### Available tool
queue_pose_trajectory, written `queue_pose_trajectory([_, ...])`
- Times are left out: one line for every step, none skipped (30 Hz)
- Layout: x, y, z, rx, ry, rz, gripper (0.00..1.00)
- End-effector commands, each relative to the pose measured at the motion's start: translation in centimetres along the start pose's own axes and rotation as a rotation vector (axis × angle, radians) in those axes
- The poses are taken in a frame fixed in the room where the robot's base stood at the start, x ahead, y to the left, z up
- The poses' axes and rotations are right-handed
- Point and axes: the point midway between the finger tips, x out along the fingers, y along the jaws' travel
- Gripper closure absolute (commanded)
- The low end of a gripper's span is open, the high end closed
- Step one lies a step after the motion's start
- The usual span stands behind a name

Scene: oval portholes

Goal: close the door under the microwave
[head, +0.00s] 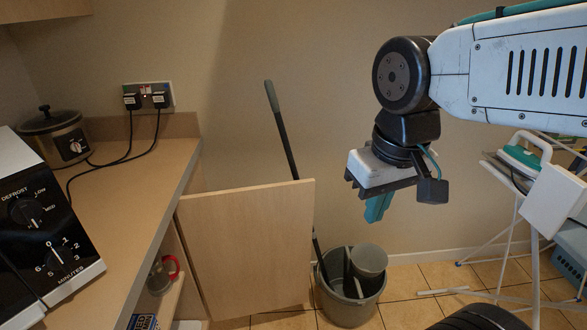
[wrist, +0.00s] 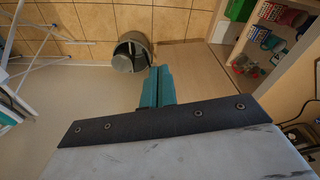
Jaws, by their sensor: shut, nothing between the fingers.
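The door (head: 247,248) is a pale wooden panel under the counter that holds the microwave (head: 45,225). It stands wide open, swung out to the right of the cupboard opening. In the wrist view the door (wrist: 190,75) shows beyond the fingers, beside the open cupboard. My gripper (head: 378,206) is shut and empty, with its teal fingers pointing down. It is in the air to the right of the door, apart from it in the head view. The shut fingers (wrist: 157,88) also show in the wrist view.
A grey bucket (head: 350,292) with a smaller pot and a mop stands on the tiles just right of the door. A slow cooker (head: 55,136) sits on the counter (head: 140,180). Cupboard shelves (wrist: 265,35) hold cans and jars. An ironing board with an iron (head: 524,154) stands at the right.

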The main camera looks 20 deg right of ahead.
Motion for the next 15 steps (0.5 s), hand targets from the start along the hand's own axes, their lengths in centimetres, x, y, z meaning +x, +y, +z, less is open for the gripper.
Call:
queue_pose_trajectory([0.0,0.1,-2.0,0.004,0.002,0.001,1.00])
queue_pose_trajectory([0.1,0.3,-3.3,0.010,0.007,0.001,1.00])
queue_pose_trajectory([0.2,0.5,-5.2,0.018,0.015,0.002,1.00])
queue_pose_trajectory([0.4,0.8,-6.7,0.025,0.023,0.003,1.00])
queue_pose_trajectory([0.6,1.1,-8.3,0.032,0.031,0.004,1.00])
queue_pose_trajectory([1.0,1.5,-10.4,0.041,0.041,0.006,1.00])
queue_pose_trajectory([1.3,1.8,-11.9,0.047,0.049,0.007,1.00])
queue_pose_trajectory([1.7,2.1,-13.5,0.053,0.057,0.008,1.00])
queue_pose_trajectory([2.4,2.5,-15.6,0.061,0.068,0.009,1.00])
queue_pose_trajectory([2.9,2.8,-17.1,0.066,0.077,0.011,1.00])
queue_pose_trajectory([3.5,3.2,-18.6,0.072,0.085,0.012,1.00])
queue_pose_trajectory([4.4,3.6,-20.7,0.079,0.096,0.013,1.00])
queue_pose_trajectory([5.2,4.0,-22.1,0.084,0.103,0.014,1.00])
queue_pose_trajectory([6.0,4.4,-23.6,0.090,0.111,0.016,1.00])
queue_pose_trajectory([7.1,4.9,-25.5,0.096,0.122,0.017,1.00])
